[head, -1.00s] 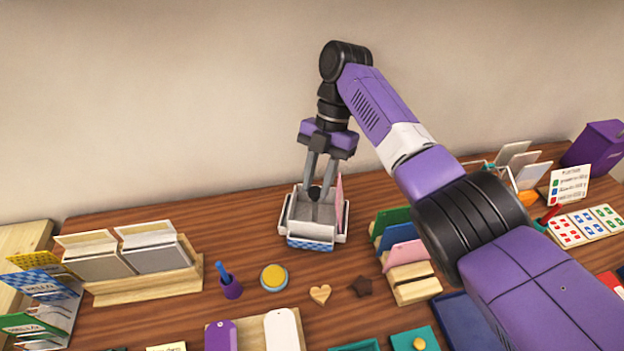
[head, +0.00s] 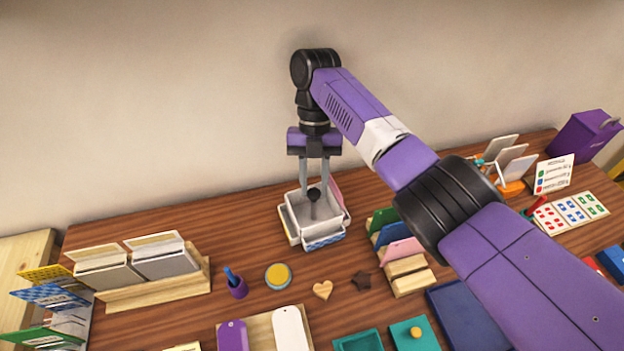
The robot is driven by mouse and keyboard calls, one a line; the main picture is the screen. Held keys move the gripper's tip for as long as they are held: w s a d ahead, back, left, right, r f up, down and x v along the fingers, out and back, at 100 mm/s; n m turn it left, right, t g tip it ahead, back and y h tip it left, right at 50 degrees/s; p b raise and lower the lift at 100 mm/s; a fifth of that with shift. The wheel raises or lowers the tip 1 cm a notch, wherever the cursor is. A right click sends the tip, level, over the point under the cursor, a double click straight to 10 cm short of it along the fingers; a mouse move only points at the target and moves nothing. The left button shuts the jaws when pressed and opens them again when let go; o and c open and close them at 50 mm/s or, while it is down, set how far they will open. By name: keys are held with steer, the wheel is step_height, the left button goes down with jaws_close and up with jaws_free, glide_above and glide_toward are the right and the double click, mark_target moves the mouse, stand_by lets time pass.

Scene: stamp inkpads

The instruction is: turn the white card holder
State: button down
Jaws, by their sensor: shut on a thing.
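The white card holder (head: 294,224) stands on the wooden table near the back, in the middle of the head view. It is a boxy white carousel with a dark knob (head: 313,195) on a grey post at its centre. A blue-patterned card (head: 323,241) shows on its front side and a pink card (head: 336,193) at its back right. My gripper (head: 314,190) points straight down over the holder, its two fingers shut on the knob. The fingertips are partly hidden by the knob and post.
A wooden heart (head: 322,290) and dark star (head: 361,281) lie in front.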

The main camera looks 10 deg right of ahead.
steer(key=shift+w+r+n, duration=0.15)
steer(key=shift+n, duration=0.35)
stand_by(0.4)
steer(key=c, duration=1.4)
jaws_free()
steer(key=shift+o, duration=0.2)
